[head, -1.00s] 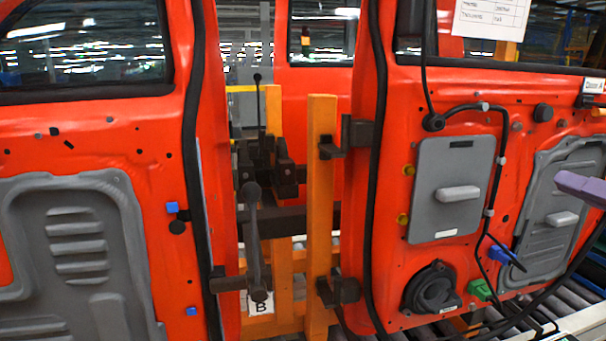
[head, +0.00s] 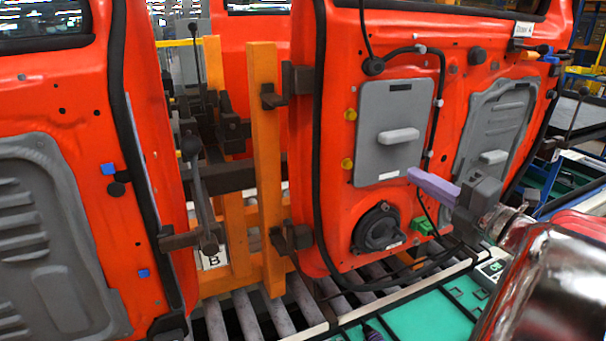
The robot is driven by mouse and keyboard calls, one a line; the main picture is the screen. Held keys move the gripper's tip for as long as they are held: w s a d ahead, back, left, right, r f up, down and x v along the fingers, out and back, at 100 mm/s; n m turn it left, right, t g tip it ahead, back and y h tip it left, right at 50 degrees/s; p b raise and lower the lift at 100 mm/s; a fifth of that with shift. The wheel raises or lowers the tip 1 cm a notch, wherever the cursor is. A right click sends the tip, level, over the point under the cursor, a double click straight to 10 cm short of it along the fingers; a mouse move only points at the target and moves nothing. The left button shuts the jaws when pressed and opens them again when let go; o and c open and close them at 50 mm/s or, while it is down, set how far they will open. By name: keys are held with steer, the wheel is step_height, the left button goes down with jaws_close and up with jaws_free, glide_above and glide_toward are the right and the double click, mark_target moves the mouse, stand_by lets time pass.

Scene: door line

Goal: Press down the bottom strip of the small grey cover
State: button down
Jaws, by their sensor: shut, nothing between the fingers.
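The small grey cover (head: 375,132) is an upright rounded panel on the orange-red door, right of the picture's middle. It has a raised grip in its centre, a dark slot near its top and a white label on its bottom strip (head: 388,175). My gripper (head: 413,174) has purple fingers, shut and empty. The fingertips appear just right of the cover's lower right corner. I cannot tell whether they touch it. The wrist and arm reach in from the lower right.
A black round speaker (head: 379,229) sits below the cover. A black cable (head: 441,75) runs along the cover's right side. A larger grey panel (head: 495,125) is further right. An orange post frame (head: 264,165) stands left of the door, above rollers (head: 287,305).

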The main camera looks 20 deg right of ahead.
mark_target(389, 175)
steer(key=f+m, duration=0.1)
steer(key=d+f+m+h, duration=0.1)
steer(key=f, duration=0.1)
steer(key=f+m+h, duration=0.1)
steer(key=f+m, duration=0.1)
steer(key=shift+w+d+f, duration=0.15)
steer(key=shift+w+d, duration=0.2)
steer(key=shift+d, duration=0.05)
steer(key=shift+w+a, duration=0.15)
steer(key=shift+w, duration=3.75)
steer(key=shift+s, duration=0.15)
steer(key=s, duration=0.6)
steer(key=shift+s, duration=0.35)
steer(key=shift+s, duration=0.1)
